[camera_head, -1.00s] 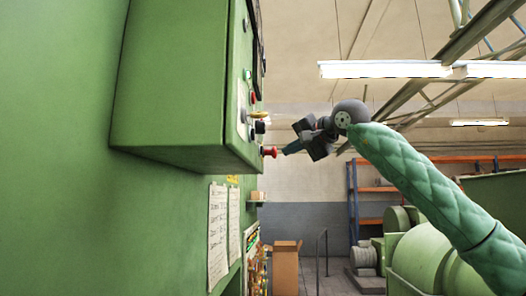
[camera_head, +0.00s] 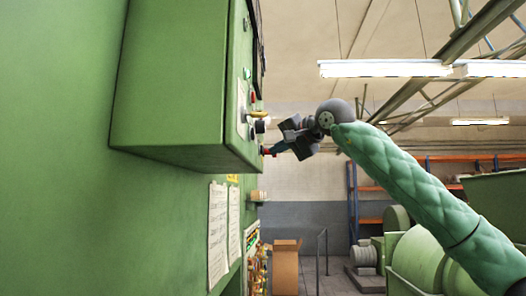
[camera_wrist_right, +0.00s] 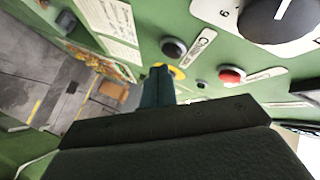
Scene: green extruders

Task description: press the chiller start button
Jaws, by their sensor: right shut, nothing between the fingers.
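The green control box (camera_head: 175,85) hangs on the left with its button face seen edge-on. In the right wrist view a dark round button (camera_wrist_right: 173,48) sits beside a label (camera_wrist_right: 203,42) that I cannot fully read. A red button (camera_wrist_right: 232,74) is to its right, also with a label. In the wrist view the gripper (camera_wrist_right: 158,73) partly hides a yellow ring (camera_wrist_right: 178,72) just below the dark button. The left gripper is out of view.
A large dial (camera_wrist_right: 280,20) is on the panel at the upper right of the wrist view. A yellow lever (camera_head: 259,114) and a dark knob (camera_head: 260,127) stick out above the red knob. Papers (camera_head: 218,235) hang below the box.

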